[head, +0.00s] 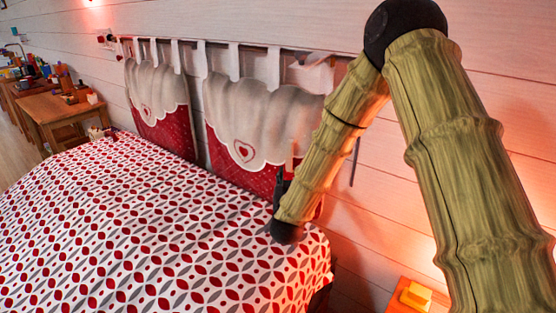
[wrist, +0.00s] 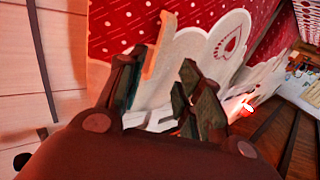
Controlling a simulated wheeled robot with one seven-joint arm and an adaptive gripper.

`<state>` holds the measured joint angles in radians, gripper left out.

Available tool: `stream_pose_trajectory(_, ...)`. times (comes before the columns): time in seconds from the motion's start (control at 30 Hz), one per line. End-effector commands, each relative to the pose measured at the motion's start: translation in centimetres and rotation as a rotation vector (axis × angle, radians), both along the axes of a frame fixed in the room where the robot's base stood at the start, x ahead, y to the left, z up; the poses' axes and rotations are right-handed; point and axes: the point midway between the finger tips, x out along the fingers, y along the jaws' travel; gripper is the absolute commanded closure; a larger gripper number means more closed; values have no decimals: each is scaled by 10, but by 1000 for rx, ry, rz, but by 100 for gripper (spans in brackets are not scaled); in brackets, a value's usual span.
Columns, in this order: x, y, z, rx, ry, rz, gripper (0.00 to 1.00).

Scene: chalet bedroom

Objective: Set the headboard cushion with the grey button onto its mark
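Two headboard cushions hang by pale straps along the wall in the head view. Each has a grey-cream upper part, a scalloped edge with a heart, and red patterned cloth below. They are the left cushion (head: 155,95) and the right cushion (head: 250,115). I cannot make out a grey button on either. My gripper (wrist: 160,85) has its two dark fingers apart, close to the right cushion's red and cream cloth (wrist: 205,52). I cannot tell whether they touch it. A narrow tan strip (wrist: 160,45) shows between the fingers; I cannot tell whether it is the mark. In the head view my arm mostly hides the gripper.
The bed (head: 130,220) with a red, grey and white patterned cover fills the lower left. An orange-lit bedside table (head: 395,300) with a yellow block (head: 416,295) stands at the lower right. A wooden table (head: 60,110) with small items stands at the far left.

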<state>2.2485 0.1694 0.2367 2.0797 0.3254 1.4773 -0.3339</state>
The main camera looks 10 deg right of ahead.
Motion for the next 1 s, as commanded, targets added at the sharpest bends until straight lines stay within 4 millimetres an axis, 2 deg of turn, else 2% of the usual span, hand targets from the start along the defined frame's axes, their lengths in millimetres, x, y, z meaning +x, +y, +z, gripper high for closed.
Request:
stream_pose_trajectory(0.1, 4, 0, 7, 0, -7, -5, 65)
stream_pose_trajectory(0.27, 20, -5, 8, -1, -9, -6, 65)
stream_pose_trajectory(0.7, 84, -26, 8, -1, -7, -4, 65)
stream_pose_trajectory(1.0, 103, -32, 6, 0, -6, -3, 65)
